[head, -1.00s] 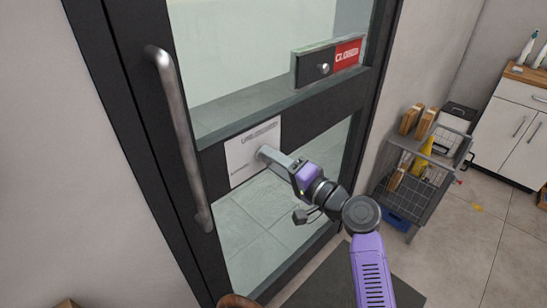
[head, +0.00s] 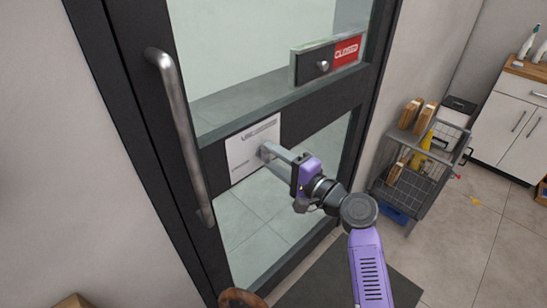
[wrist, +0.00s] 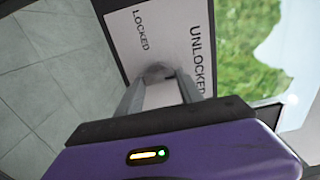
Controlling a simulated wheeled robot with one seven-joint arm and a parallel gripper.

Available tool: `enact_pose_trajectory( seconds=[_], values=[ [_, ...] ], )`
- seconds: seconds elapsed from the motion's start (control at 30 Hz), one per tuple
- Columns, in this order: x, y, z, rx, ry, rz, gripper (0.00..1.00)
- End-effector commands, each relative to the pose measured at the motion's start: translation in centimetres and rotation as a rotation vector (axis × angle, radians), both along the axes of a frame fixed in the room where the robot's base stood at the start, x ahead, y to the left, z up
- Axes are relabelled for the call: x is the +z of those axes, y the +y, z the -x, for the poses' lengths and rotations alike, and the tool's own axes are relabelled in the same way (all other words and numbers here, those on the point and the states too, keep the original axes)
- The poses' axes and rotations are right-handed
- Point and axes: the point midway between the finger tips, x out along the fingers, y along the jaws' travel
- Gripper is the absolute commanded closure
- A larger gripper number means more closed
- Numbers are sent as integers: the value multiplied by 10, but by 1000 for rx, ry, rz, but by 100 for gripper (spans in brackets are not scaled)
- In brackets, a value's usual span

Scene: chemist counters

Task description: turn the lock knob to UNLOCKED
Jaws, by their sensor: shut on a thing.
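The white lock plate (head: 240,158) is on the dark middle rail of the glass door. In the wrist view the plate (wrist: 172,30) reads LOCKED at the left and UNLOCKED, in larger letters, at the right. The round grey lock knob (wrist: 157,71) is at the plate's lower part in that view. My gripper (head: 270,153) is shut on the knob, with one finger on each side of it. The fingers and purple gripper body hide most of the knob, and I cannot tell which label it points to.
A long metal door handle (head: 180,135) stands left of the plate. A CLOSED sign (head: 347,52) with a small slider knob (head: 322,65) is above. A wire cart (head: 415,180) with boxes stands to the right, and a white cabinet (head: 510,120) is beyond it.

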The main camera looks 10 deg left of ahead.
Motion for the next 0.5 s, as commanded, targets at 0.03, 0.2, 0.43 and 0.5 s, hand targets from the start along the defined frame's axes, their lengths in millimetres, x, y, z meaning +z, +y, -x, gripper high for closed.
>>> enact_pose_trajectory(
  seconds=[0.03, 0.2, 0.43, 0.5],
  values=[
    [-1, 0, 0, -1, 3, -1, 97],
    [-1, 0, 0, -1, 3, -1, 39],
    [0, 0, 0, -1, 1, -1, 35],
    [0, 0, 0, 0, 1, -1, 35]
  ],
)
